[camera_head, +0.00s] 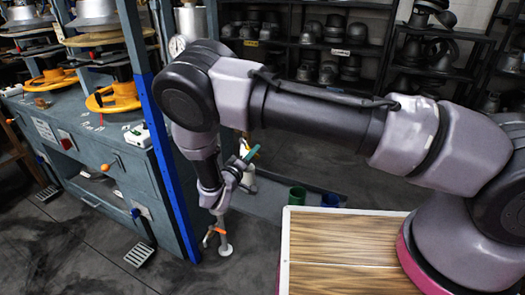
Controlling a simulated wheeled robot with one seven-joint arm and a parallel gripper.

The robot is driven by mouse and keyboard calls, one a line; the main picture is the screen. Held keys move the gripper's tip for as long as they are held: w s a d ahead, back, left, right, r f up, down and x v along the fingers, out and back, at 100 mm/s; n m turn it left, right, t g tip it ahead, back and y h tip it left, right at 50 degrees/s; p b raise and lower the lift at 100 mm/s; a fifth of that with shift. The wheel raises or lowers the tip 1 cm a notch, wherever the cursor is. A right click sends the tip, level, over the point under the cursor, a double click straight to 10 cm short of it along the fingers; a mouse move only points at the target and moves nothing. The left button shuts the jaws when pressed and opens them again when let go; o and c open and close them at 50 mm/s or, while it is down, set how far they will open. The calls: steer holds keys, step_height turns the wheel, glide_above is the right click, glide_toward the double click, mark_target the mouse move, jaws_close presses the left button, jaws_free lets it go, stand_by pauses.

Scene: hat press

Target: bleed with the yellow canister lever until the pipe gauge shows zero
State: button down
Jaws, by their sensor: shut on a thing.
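A pale canister-like body (248,178) shows just behind and below, mostly covered. I cannot tell the lever's exact angle. A round white dial gauge (177,45) is at upper left, partly hidden by my elbow; its needle is too small to read.
An orange fitting (209,236) and a grey round-footed stand (225,249) are below my wrist. The blue-posted press bench (100,185) is at left. A wood-topped box (335,255) stands at front, with a green cup (297,195) behind it. Hat-block shelves (300,45) line the back.

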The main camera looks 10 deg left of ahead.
steer(key=m, duration=0.1)
steer(key=a+f+m, duration=0.1)
steer(key=shift+m, duration=0.4)
steer(key=shift+w+a+f+m, duration=0.25)
steer(key=shift+a+m, duration=0.3)
steer(key=shift+m, duration=0.9)
steer(key=shift+w+a+f+m, duration=0.25)
steer(key=shift+a+m, duration=0.3)
steer(key=shift+m, duration=0.85)
steer(key=shift+w+a+f+m, duration=0.25)
steer(key=shift+a+m, duration=0.3)
steer(key=shift+m, duration=0.9)
steer(key=c, duration=0.8)
jaws_free()
steer(key=shift+o, duration=0.2)
steer(key=v, duration=1.1)
